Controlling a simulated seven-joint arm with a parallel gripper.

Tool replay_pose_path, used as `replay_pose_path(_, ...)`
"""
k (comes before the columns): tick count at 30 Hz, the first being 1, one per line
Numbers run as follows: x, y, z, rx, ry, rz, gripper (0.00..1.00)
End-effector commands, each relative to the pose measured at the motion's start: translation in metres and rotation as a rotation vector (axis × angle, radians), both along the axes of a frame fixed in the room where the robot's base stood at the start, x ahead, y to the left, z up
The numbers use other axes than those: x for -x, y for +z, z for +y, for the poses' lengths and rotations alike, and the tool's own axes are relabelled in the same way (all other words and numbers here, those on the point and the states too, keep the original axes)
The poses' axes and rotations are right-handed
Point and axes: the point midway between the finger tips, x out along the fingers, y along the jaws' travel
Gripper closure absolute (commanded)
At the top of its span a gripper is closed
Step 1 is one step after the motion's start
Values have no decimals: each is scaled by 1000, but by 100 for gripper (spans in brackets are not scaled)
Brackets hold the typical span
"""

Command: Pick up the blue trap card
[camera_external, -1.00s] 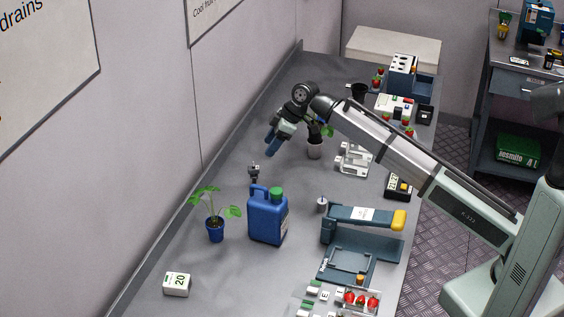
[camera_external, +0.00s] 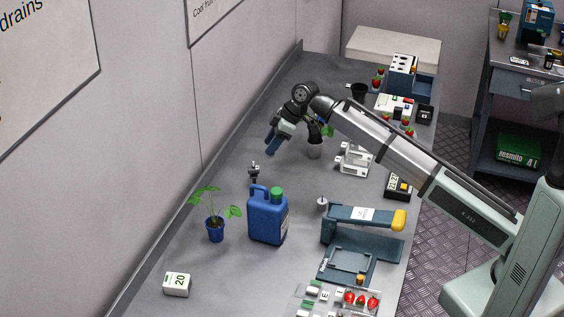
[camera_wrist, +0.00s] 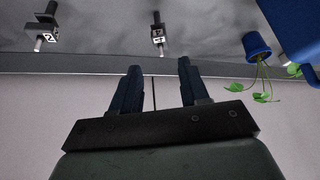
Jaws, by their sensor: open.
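I cannot make out a blue trap card in either view. My gripper (camera_external: 272,145) hangs over the far part of the bench near the back wall, tilted down to the left. In the wrist view its two dark blue fingers (camera_wrist: 159,66) are apart, with nothing between them. A small dark stand with a white numbered label (camera_external: 254,171) is on the bench below and left of my gripper. In the wrist view one such stand (camera_wrist: 158,35) is beyond the fingertips and another (camera_wrist: 43,27) is at the upper left.
A blue jug (camera_external: 267,220) with a green cap stands mid-bench, beside a seedling in a blue pot (camera_external: 215,230). A white box marked 20 (camera_external: 176,284) lies nearer. The back wall is close.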

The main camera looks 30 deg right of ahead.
Motion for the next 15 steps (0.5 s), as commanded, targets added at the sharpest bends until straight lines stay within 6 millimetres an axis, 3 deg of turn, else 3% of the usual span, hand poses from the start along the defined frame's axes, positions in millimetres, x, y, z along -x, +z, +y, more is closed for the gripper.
replay_pose_path(5,-2,0,-3,0,-4,0,55)
replay_pose_path(8,-13,0,-19,0,-27,-1,55)
replay_pose_path(11,-32,-2,-50,1,-71,2,55)
replay_pose_path(15,-77,-4,-104,4,-151,8,55)
